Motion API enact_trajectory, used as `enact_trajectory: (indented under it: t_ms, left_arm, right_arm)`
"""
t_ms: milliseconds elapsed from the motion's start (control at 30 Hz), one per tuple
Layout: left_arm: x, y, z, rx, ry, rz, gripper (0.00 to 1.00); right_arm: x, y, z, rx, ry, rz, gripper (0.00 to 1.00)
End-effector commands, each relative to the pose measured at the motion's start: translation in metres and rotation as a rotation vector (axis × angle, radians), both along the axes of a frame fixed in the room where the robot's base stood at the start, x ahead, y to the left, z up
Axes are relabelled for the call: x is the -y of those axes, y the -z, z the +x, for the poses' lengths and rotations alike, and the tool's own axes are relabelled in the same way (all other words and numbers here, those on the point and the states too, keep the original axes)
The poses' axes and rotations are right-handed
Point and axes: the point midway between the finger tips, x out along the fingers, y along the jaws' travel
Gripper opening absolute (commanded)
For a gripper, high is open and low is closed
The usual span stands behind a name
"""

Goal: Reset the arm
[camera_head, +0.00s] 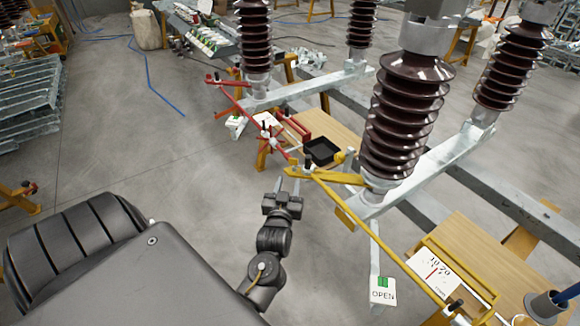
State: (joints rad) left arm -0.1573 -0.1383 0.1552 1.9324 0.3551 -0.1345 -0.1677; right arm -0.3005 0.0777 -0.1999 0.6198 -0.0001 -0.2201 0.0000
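Brown ribbed insulators (398,125) stand on grey steel beams (440,160) at the right. A red linkage (245,108), a black tray (321,150), an OPEN sign (383,291) and a dial plate (435,272) are nearby.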

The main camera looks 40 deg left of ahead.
Motion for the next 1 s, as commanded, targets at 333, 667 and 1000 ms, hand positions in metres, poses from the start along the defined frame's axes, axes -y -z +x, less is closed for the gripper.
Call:
enact_trajectory:
  t_ms: [333,667,1000]
  left_arm:
    - [0.003,-0.001,-0.006,0.0,0.0,0.0,0.38]
    - [0.003,-0.001,-0.006,0.001,0.0,-0.002,0.38]
    - [0.063,0.138,0.003,-0.264,0.177,-0.108,0.38]
  right_arm:
    - [0.0,0.001,0.0,0.0,0.0,-0.001,0.47]
    - [0.002,0.001,0.001,0.0,-0.001,-0.002,0.47]
    - [0.003,0.001,0.001,0.001,-0.002,-0.004,0.47]
